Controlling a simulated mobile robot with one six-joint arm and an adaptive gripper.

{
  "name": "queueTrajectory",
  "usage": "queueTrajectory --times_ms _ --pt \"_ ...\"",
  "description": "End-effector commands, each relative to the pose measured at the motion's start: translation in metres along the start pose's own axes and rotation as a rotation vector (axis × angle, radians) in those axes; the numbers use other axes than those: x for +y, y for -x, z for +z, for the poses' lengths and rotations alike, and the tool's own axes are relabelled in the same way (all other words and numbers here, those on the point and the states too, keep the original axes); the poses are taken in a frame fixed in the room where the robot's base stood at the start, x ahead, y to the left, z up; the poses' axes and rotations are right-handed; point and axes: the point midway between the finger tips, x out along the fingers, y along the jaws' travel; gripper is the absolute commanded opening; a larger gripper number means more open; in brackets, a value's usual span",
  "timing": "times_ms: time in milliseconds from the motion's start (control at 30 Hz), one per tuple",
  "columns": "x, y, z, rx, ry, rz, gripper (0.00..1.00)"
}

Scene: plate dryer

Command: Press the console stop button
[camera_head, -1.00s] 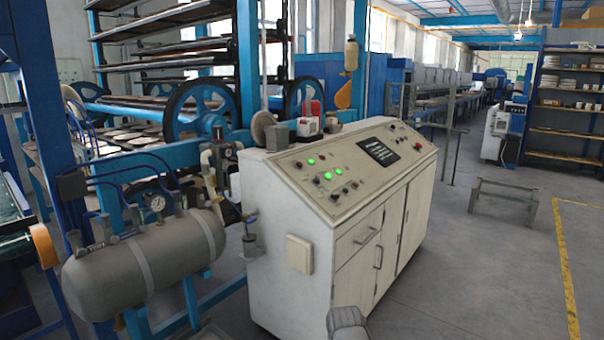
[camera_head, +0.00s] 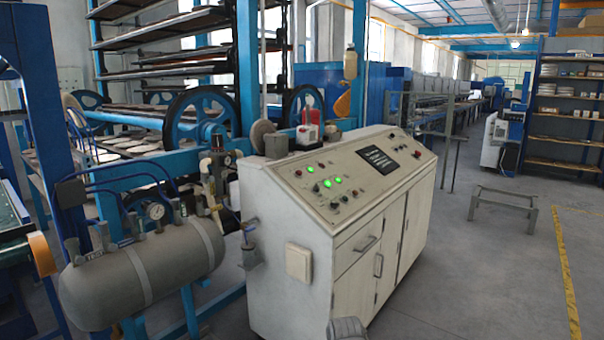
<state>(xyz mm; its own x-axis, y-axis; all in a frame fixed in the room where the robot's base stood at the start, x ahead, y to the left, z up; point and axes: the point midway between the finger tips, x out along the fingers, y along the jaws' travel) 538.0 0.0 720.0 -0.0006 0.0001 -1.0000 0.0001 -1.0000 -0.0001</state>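The console (camera_head: 290,226) is a cream cabinet with a sloped top panel (camera_head: 345,203), in the middle of the head view. The panel carries several small buttons, red, dark and lit green. Which one is the stop button cannot be read at this size. A dark display (camera_head: 379,159) is on the right part of the panel. A grey rounded piece at the bottom edge, in front of the console, seems to be part of my arm. My gripper's fingers do not show.
A grey air tank (camera_head: 140,272) with a gauge and blue hoses stands left of the console. A blue-framed plate dryer (camera_head: 246,90) with wheels is behind. A low metal stand (camera_head: 503,208) is on the floor at right. Open floor lies right of the console.

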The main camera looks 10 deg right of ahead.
Motion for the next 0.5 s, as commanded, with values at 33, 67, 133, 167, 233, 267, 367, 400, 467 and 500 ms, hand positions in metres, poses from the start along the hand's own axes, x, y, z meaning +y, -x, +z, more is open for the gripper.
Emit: queueTrajectory --times_ms 33,67,133,167,233,267,367,400,467,500 --pt "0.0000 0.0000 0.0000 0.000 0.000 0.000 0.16" --pt "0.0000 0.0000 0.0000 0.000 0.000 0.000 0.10" --pt "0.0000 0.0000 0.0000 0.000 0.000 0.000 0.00" --pt "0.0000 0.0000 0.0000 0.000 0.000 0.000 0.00" --pt "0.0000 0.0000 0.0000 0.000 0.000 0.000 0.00" --pt "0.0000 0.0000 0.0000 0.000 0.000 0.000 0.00" --pt "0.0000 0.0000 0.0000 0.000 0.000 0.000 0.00" --pt "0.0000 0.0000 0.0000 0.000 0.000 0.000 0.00" --pt "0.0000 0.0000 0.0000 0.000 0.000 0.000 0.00" --pt "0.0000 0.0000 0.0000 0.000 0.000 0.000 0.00"
